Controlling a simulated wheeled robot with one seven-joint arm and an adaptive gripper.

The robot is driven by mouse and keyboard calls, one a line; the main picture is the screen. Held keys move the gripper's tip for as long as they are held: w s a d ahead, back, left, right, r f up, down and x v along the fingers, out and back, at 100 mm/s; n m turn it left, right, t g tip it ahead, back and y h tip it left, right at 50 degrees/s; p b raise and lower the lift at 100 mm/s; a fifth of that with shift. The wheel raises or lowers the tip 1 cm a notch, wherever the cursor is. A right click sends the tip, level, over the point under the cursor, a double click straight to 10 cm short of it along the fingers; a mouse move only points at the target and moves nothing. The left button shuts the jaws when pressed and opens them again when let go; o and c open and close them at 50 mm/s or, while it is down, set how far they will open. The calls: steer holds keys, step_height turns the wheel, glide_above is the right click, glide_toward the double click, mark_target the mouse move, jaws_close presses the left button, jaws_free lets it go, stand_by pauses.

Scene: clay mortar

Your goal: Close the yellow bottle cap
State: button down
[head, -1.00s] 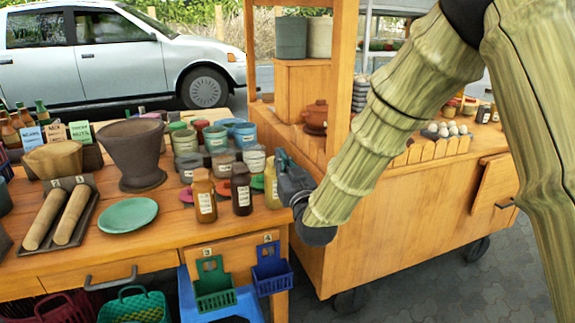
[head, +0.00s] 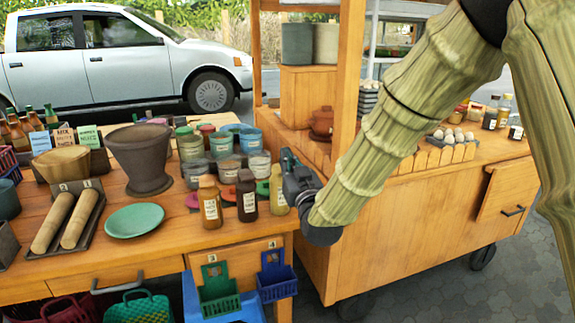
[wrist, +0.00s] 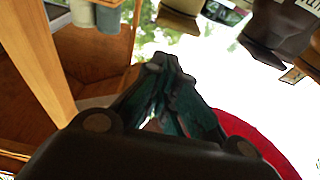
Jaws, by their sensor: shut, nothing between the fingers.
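The yellow bottle (head: 279,193) stands upright near the table's right front corner in the head view. Its top is beside my gripper, and I cannot tell whether its cap is open. My gripper (head: 288,158) is shut and empty, just right of the bottle's upper part, with its fingers pointing up and left. Whether it touches the bottle is unclear. In the wrist view the closed teal-dark fingers (wrist: 165,75) meet at their tips. I cannot make out the yellow bottle for certain there.
A dark brown bottle (head: 246,200) and an amber bottle (head: 209,207) stand left of the yellow one. Several jars (head: 222,144) crowd behind. A red surface (wrist: 250,140) shows beside the fingers.

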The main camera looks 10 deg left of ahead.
steer(key=v, duration=1)
steer(key=s+d+f+m+g+h, duration=0.1)
steer(key=s+d+f+g+h, duration=0.2)
steer(key=f, duration=0.9)
steer(key=d+f+m+g+h, duration=0.15)
steer(key=d+f, duration=0.45)
steer(key=f, duration=0.6)
steer(key=s+d+f+m+g+h, duration=0.1)
steer(key=s+d+f+g, duration=0.35)
steer(key=s+f, duration=0.5)
steer(key=s+d+f+m+g+h, duration=0.1)
steer(key=s+d+f+g+h, duration=0.15)
steer(key=s+d+f, duration=0.7)
steer(key=s+d+f+m+g+h, duration=0.1)
steer(key=s+d+f+g, duration=0.15)
steer(key=s+f, duration=0.5)
steer(key=s+d+f+g, duration=0.2)
steer(key=s+f+g, duration=0.25)
steer(key=s, duration=0.65)
step_height(320, 180, up, 16)
steer(key=p, duration=1.6)
steer(key=shift+d+r, duration=0.15)
steer(key=shift+d, duration=0.05)
